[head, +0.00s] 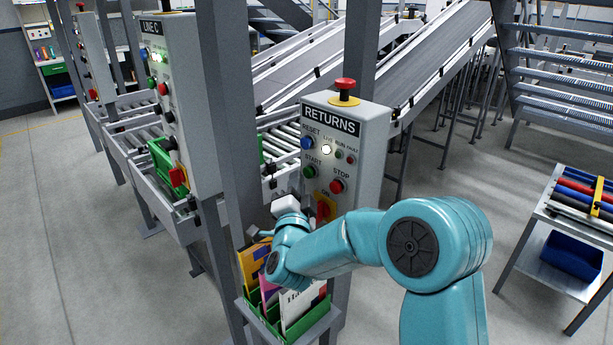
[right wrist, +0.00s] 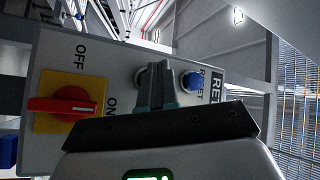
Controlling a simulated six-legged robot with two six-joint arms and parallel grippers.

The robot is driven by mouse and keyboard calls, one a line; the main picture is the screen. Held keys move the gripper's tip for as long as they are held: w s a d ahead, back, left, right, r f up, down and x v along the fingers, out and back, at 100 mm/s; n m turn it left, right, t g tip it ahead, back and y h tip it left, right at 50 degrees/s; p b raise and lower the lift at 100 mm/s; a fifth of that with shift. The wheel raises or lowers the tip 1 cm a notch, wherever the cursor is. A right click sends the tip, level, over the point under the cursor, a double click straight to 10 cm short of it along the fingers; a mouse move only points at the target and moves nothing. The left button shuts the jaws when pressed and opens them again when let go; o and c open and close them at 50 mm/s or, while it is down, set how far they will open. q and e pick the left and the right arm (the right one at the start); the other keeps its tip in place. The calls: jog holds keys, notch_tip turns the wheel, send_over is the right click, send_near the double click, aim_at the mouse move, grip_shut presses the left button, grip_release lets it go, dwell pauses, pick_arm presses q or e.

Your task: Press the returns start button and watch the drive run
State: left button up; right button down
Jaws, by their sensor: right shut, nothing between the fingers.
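The grey RETURNS panel (head: 343,203) stands upright in mid-view. It has a green START button (head: 310,172), a blue RESET button (head: 307,143), a red STOP button (head: 337,186) and a lit white lamp (head: 326,149). My right gripper (head: 286,204) is low at the panel's left side, below START in the picture. In the right wrist view its shut, empty fingers (right wrist: 164,75) stand in front of the panel, partly covering a round button between RESET and the red switch. Contact cannot be told. My left gripper is not in view.
A red mushroom button (head: 345,86) tops the panel. A red-yellow rotary switch (right wrist: 70,103) sits low on it, with its handle towards ON. A grey post (head: 228,110) stands left; belt conveyors (head: 405,70) run behind.

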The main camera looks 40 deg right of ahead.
jog(key=shift+a, duration=0.3)
